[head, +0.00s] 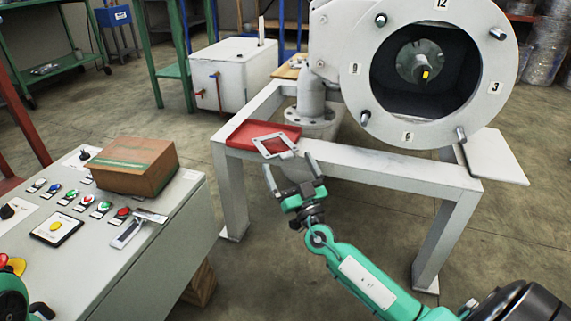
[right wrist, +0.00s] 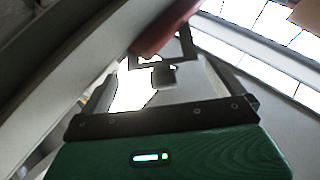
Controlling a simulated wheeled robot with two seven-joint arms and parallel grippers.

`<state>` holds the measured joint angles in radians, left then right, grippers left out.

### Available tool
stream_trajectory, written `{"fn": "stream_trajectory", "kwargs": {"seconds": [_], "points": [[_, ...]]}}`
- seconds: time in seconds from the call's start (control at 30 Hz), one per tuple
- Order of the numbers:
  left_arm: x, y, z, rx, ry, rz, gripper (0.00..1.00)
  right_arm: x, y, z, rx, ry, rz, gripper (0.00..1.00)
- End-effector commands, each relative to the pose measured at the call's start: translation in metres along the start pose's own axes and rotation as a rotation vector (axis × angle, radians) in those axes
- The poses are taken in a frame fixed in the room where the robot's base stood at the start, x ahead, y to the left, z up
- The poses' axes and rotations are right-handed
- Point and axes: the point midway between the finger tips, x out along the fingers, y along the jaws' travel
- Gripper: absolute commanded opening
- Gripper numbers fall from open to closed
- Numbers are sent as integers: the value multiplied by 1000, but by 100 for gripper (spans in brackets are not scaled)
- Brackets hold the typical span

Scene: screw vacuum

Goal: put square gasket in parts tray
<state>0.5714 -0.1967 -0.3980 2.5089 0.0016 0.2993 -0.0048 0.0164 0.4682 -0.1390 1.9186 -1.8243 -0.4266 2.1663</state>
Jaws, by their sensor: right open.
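The square gasket (head: 267,136) is a thin grey square frame with an open middle. In the head view it overlaps the front part of the red parts tray (head: 240,134) and reaches past its front edge; I cannot tell whether it rests on the tray. My right gripper (head: 290,166) is open just in front of the gasket, with its fingers pointing up towards it. In the right wrist view the gasket (right wrist: 188,45) shows dark beyond the fingers, against the red tray (right wrist: 160,32), with no clear finger contact. My left gripper is out of view.
The tray sits on the left end of a white metal frame (head: 390,165) that carries a large round vacuum chamber (head: 360,115). A control panel (head: 165,215) with a cardboard box (head: 135,167) stands at the left. Floor is open between panel and frame.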

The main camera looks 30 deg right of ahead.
Motion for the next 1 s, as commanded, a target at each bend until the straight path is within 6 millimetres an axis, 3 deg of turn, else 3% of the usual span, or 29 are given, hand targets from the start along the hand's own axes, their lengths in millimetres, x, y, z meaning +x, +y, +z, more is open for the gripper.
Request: {"fn": "stream_trajectory", "kwargs": {"seconds": [0.1, 0.3, 0.87, 1.0], "points": [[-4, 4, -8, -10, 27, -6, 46, -16, 0, 3, 0, 0, 0, 100], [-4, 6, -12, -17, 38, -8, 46, -26, 0, 0, 0, 1, 0, 100], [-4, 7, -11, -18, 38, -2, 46, -26, -1, -1, -1, 2, 0, 100], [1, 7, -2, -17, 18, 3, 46, -23, -1, -5, 3, -9, -3, 100]]}}
